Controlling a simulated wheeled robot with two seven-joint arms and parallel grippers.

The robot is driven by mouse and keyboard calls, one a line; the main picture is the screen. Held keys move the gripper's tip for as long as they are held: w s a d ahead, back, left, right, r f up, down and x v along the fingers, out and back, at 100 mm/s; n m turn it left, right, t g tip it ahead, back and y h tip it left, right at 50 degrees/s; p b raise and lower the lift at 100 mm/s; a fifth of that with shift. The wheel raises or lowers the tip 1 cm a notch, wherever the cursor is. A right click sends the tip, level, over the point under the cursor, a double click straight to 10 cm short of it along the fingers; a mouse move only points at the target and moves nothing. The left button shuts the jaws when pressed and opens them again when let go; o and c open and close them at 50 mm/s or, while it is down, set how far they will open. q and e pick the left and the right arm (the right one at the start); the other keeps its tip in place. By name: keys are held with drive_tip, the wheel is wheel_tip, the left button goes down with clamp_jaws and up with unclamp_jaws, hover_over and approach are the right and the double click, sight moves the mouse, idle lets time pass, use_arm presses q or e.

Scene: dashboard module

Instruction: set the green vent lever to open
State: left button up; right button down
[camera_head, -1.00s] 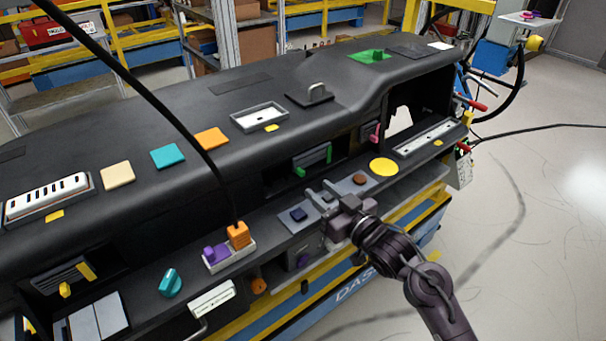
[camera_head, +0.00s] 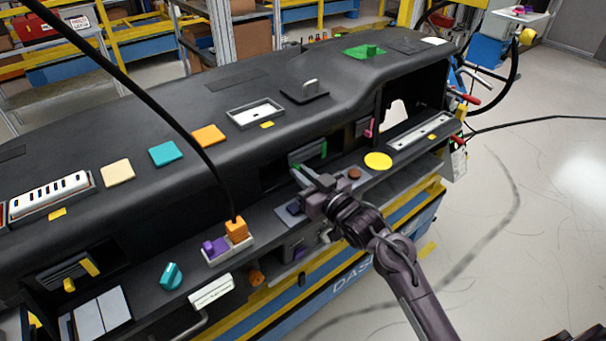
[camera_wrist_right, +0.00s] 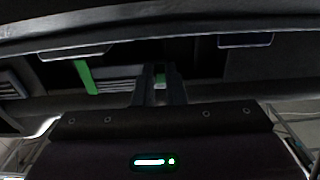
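The dark slatted vent (camera_head: 308,153) with green parts sits in a recess in the dashboard's front. A slanted green bar (camera_head: 323,150) is at its right end, and a small green tab (camera_head: 295,167) is at its lower left. I cannot tell which of them is the lever. My right gripper (camera_head: 308,174) is in front of the vent, fingertips near the small tab. In the right wrist view, a narrow gap shows between the fingers (camera_wrist_right: 160,82), with a bit of green in it; contact cannot be told. The green bar (camera_wrist_right: 86,77) stands clear to the left there. My left gripper is out of view.
A pink-levered vent (camera_head: 368,127) is to the right. A black cable (camera_head: 150,95) hangs across the left.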

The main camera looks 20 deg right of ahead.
drive_tip(key=shift+w+d, duration=0.25)
drive_tip(key=shift+d, duration=0.45)
drive_tip(key=shift+w+d, duration=0.25)
drive_tip(key=shift+d, duration=0.4)
drive_tip(key=c, duration=1.5)
unclamp_jaws()
drive_tip(key=shift+s, duration=0.15)
drive_tip(key=shift+s+d+f, duration=0.1)
drive_tip(key=shift+s, duration=0.25)
drive_tip(key=b+v, duration=0.2)
drive_tip(key=v, duration=0.5)
